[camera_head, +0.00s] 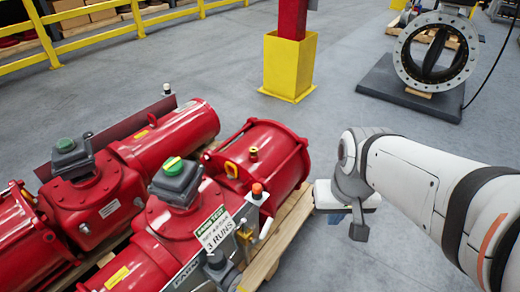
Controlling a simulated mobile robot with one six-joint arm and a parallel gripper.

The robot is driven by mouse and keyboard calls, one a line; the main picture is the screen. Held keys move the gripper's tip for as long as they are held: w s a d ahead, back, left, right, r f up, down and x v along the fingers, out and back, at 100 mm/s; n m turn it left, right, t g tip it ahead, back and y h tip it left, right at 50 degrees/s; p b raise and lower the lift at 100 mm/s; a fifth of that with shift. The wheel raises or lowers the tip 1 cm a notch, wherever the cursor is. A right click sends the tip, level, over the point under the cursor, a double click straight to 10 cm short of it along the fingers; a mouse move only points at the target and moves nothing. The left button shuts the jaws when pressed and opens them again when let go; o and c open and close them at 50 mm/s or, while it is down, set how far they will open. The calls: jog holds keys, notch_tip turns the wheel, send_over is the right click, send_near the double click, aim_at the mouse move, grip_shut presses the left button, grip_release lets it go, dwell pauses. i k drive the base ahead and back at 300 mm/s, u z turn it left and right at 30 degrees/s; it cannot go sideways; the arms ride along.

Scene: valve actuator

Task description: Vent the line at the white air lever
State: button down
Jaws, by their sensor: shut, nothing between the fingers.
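A red valve actuator (270,165) lies on a wooden pallet at the lower middle of the head view, with a grey position indicator (176,180) on top. On its right side are small air fittings, among them an orange-red knob (257,190) and a brass-yellow fitting (244,234). I cannot make out a white air lever for certain among these fittings.
A second red actuator (180,140) lies to the left. A red post in a yellow guard (289,66) stands behind. A large flanged butterfly valve (437,52) stands on a dark plate at upper right. Grey floor between is clear. A yellow railing (100,30) runs along the upper left.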

aim_at(268, 226)
jog(key=u, duration=0.1)
jog(key=k, duration=1.4)
jog(key=z, duration=0.45)
jog(key=i, duration=1)
jog(key=z, duration=0.1)
